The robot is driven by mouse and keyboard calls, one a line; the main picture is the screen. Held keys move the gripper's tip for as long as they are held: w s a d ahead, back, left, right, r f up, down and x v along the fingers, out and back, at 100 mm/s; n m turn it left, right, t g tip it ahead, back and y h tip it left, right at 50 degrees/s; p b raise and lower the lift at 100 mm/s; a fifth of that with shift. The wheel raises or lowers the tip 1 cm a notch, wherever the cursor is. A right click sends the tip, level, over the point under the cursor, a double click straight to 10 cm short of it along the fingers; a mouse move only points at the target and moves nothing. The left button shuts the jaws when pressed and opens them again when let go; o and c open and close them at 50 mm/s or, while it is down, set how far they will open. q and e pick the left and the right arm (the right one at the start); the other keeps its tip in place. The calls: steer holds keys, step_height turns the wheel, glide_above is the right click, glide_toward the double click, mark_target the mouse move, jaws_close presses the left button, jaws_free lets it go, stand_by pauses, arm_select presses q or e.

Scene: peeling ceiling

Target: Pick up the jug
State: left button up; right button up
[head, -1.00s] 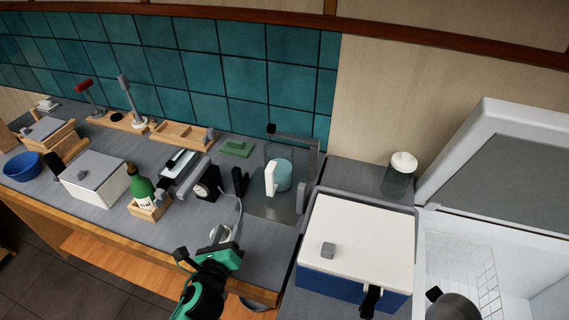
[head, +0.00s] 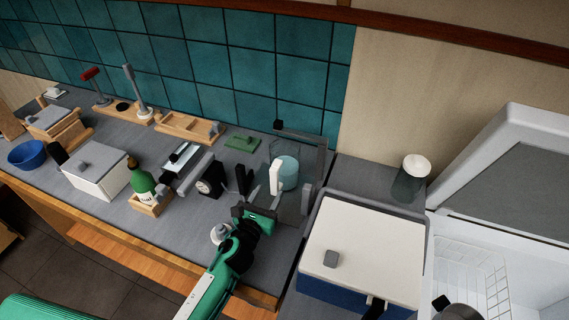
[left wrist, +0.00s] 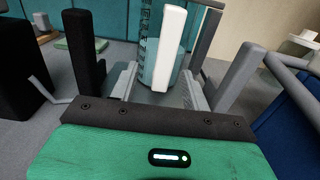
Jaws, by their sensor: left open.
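The jug (head: 288,173) is a clear vessel with light blue showing in it and an upright white handle (head: 276,177) facing me. It stands on the counter near the tiled wall. In the left wrist view its white handle (left wrist: 168,48) rises in front of the blue body (left wrist: 150,62). My left gripper (head: 265,198) is open and empty, just in front of the handle. In the left wrist view its pale fingers (left wrist: 160,88) are spread, with the handle between and beyond them; I see no clear contact. My right gripper is not in view.
A black upright block (head: 242,180) and a grey one (head: 305,198) flank the jug closely. A grey frame (head: 318,160) stands behind it. A green bottle (head: 142,182) stands left. A white-lidded cooler (head: 365,245) and a lidded jar (head: 410,182) are right.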

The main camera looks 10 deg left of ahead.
mark_target(274, 186)
arm_select(q)
steer(key=shift+w+d+r, duration=0.1)
steer(key=shift+w+r, duration=0.1)
steer(key=shift+w, duration=0.15)
steer(key=w+p, duration=0.1)
steer(key=w+d+p, duration=0.1)
steer(key=w, duration=0.1)
steer(key=shift+w+d, duration=0.1)
steer(key=shift+w, duration=0.55)
jaws_close()
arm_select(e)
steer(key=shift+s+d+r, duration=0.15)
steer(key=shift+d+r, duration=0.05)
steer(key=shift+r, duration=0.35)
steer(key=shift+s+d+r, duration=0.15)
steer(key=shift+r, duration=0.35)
